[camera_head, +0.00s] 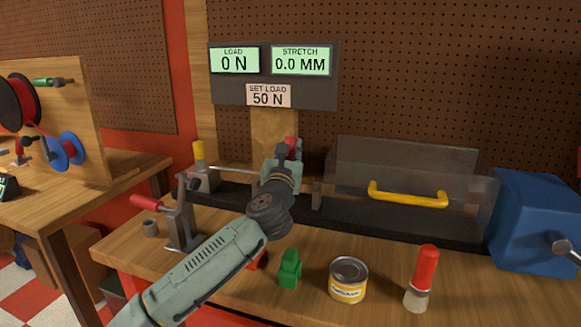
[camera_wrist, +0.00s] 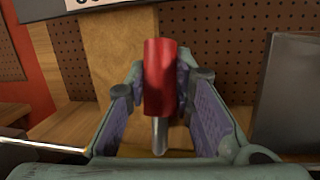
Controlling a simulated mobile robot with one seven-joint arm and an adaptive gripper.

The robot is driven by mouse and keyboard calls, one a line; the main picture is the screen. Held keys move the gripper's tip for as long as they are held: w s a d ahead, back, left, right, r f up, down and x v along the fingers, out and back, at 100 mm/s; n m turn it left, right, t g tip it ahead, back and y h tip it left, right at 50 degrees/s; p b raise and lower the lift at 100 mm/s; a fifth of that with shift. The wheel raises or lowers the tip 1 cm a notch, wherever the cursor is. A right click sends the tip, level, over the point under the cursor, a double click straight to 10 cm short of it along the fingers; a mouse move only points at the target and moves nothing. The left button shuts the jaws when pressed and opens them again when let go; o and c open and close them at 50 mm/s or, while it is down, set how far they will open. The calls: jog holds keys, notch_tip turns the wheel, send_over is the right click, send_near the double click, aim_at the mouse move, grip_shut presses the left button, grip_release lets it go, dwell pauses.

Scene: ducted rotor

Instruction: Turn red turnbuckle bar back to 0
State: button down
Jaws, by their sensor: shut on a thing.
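The red turnbuckle bar (camera_wrist: 160,78) stands roughly upright in the wrist view, a red grip on a thin metal rod. My gripper (camera_wrist: 160,92) has one finger on each side of it and is shut on the red grip. In the head view my gripper (camera_head: 284,158) is at the rig under the display, and only a bit of the red bar (camera_head: 291,141) shows above it. The turnbuckle body is mostly hidden by my arm. The display (camera_head: 273,75) reads load 0 N, stretch 0.0 mm and set load 50 N.
A clamp with a red handle (camera_head: 147,202) and a yellow-topped post (camera_head: 199,165) stand left of my gripper. A clear cover with a yellow handle (camera_head: 407,199) is on the right. A green piece (camera_head: 290,269), a can (camera_head: 348,281) and a red-topped bottle (camera_head: 423,275) stand in front.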

jog(key=shift+s+f+t+b, duration=0.15)
jog(key=shift+t+b, duration=0.25)
jog(key=shift+b, duration=0.3)
jog(key=shift+r, duration=0.25)
jog(key=c, duration=1.4)
grip_release()
jog(key=shift+s, duration=0.1)
jog(key=shift+o, duration=0.2)
jog(key=shift+s+a+f, duration=0.15)
jog(key=shift+s, duration=0.3)
jog(key=r+v, duration=0.3)
jog(key=v, duration=1)
jog(key=shift+s+a+f, duration=0.15)
jog(key=shift+s+f, duration=0.05)
jog(key=shift+s, duration=0.5)
